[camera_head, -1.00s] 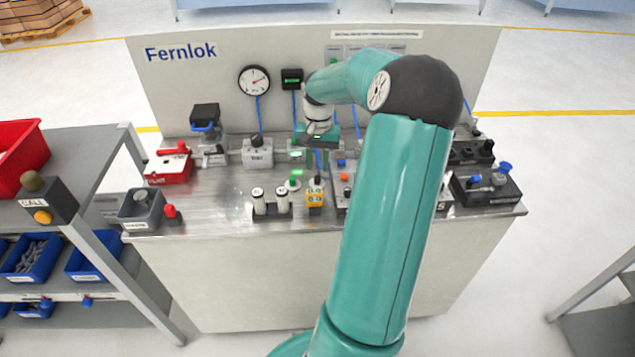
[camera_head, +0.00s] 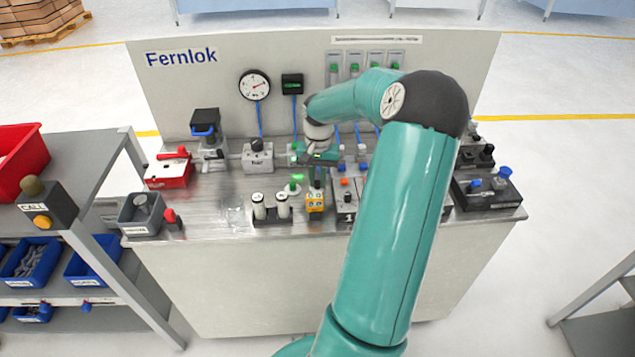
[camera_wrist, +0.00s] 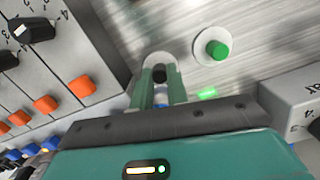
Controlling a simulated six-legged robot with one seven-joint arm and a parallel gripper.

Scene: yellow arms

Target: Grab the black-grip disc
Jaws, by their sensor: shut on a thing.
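In the wrist view a pale round disc (camera_wrist: 155,60) with a dark upright grip (camera_wrist: 159,73) shows between the two green fingers of my gripper (camera_wrist: 160,83). The fingers are shut on the grip, one on each side. Whether the disc touches the bench or is raised, I cannot tell. A second pale disc with a green grip (camera_wrist: 217,50) lies apart to the right; it also shows in the head view (camera_head: 294,187). In the head view my gripper (camera_head: 318,165) is low over the middle of the bench, and the held disc cannot be made out.
A panel with orange knobs (camera_wrist: 81,87) stands close left of the fingers in the wrist view. A grey block (camera_wrist: 292,98) is at the right. In the head view, white cylinders (camera_head: 259,206) and a yellow block (camera_head: 315,204) stand at the front. The left bench top is partly clear.

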